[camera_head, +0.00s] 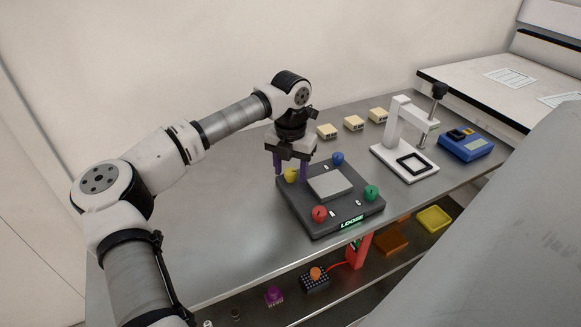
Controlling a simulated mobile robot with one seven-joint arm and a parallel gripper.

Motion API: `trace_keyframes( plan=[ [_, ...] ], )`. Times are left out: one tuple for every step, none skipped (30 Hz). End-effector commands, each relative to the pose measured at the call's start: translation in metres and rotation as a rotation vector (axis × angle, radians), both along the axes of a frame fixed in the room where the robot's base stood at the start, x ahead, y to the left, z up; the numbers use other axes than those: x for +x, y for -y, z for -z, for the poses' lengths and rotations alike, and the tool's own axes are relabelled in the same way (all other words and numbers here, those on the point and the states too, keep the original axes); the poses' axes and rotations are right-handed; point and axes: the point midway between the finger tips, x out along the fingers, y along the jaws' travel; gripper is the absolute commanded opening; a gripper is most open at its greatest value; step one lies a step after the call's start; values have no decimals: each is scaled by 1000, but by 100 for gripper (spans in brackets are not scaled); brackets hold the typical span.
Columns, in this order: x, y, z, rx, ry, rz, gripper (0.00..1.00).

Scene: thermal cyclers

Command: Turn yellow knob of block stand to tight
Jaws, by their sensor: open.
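The block stand (345,222) is a dark square base on the metal table with a grey plate (330,186) in its middle and a knob near each corner. The yellow knob (290,175) is at its back left corner. The other knobs are blue (337,158), green (371,192) and red (319,213). A lit green label (352,222) on the front edge reads "LOOSE". My gripper (292,171) points down with its purple fingers apart, at the yellow knob. The knob shows between the fingers; I cannot tell whether they touch it.
A white press (398,130) with a black knob and a blue device (465,146) stand to the right. Several beige blocks (353,123) line the back. A lower shelf holds a purple item (273,295), an orange-knobbed item (315,276) and a yellow tray (434,218). The table's left part is clear.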

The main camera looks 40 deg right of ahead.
Motion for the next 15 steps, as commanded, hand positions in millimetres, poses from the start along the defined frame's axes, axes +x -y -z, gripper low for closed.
trace_keyframes(
  plan=[
    [0, 0, 0, 0, 0, 0, 50],
    [0, 0, 0, 0, 0, 0, 46],
    [0, 0, 0, 0, 0, 0, 41],
    [0, 0, 0, 0, 0, 0, 37],
    [0, 0, 0, 0, 0, 0, 33],
    [0, 0, 0, 0, 0, 0, 28],
    [0, 0, 0, 0, 0, 0, 24],
    [0, 0, 0, 0, 0, 0, 20],
    [0, 0, 0, 0, 0, 0, 15],
    [0, 0, 0, 0, 0, 0, 11],
    [0, 0, -1, 0, 0, 0, 7],
    [0, 0, -1, 0, 0, 0, 5],
    [0, 0, -1, 0, 0, 1, 5],
    [0, 0, -1, 0, 0, 2, 5],
    [0, 0, 0, 0, 0, 4, 5]
  ],
)
